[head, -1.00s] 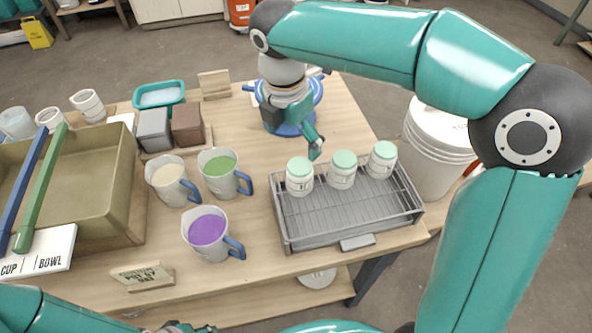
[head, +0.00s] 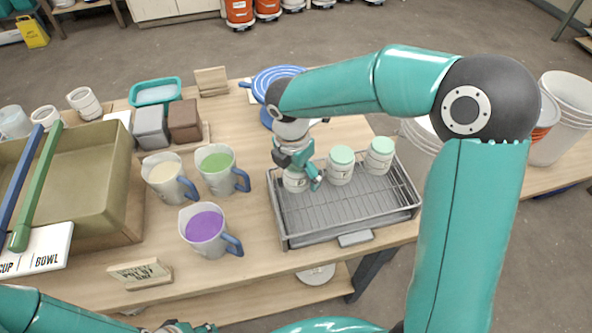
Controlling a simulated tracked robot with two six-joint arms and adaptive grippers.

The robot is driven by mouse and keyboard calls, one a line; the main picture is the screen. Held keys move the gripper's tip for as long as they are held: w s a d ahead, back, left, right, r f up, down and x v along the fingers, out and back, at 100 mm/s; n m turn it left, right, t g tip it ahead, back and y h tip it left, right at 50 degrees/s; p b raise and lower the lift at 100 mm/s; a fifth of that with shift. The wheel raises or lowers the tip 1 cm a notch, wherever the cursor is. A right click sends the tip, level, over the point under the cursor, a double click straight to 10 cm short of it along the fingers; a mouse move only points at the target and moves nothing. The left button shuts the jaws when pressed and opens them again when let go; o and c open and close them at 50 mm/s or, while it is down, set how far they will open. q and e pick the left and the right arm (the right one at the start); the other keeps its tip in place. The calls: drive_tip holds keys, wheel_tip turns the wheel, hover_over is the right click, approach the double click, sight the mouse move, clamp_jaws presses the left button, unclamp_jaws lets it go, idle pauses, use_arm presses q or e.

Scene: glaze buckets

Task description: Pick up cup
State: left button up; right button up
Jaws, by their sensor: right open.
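Three white cups with pale green tops stand upright on the wire rack of a grey tray (head: 350,212): a left cup (head: 295,184), a middle cup (head: 340,172) and a right cup (head: 379,160). My right gripper (head: 304,176) is open and points down at the left cup, its fingers around or just over the top. It hides most of that cup's green top, and I cannot tell whether the fingers touch it. My left gripper is out of view; only part of my left arm shows at the bottom left.
Pitchers of cream (head: 167,180), green (head: 218,168) and purple glaze (head: 206,233) stand left of the tray. A small wooden sign (head: 140,274) is at the front edge. An olive basin (head: 85,185) fills the left. A blue banding wheel (head: 270,76) is behind.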

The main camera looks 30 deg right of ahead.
drive_tip(key=shift+f, duration=0.2)
drive_tip(key=c, duration=1.4)
drive_tip(key=shift+o, duration=0.2)
drive_tip(key=shift+r, duration=0.1)
